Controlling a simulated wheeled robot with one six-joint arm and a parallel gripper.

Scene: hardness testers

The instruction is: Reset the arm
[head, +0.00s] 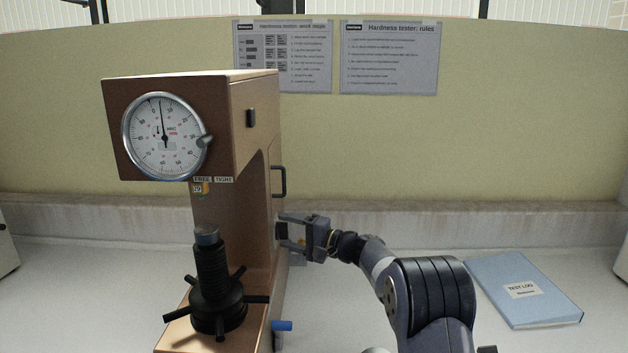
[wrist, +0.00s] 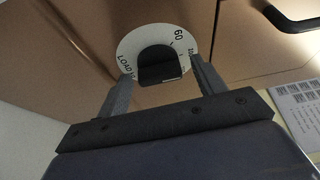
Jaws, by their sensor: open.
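My arm (head: 430,290) reaches in from the lower right toward the right side of a brown hardness tester (head: 225,120). My gripper (head: 285,235) is open at that side, below a black handle (head: 279,182). In the wrist view my gripper (wrist: 160,85) has its two fingers apart, on either side of a black knob (wrist: 157,68). The knob sits on a white round dial (wrist: 130,48) marked "LOAD" and "60". I cannot tell whether the fingers touch the knob.
The tester has a round gauge (head: 165,136) and a black spindle with a spoked handwheel (head: 217,300) at its front. A blue-tipped lever (head: 282,325) sticks out low on its right. A blue test log (head: 523,290) lies at the right. Two posters (head: 388,58) hang behind.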

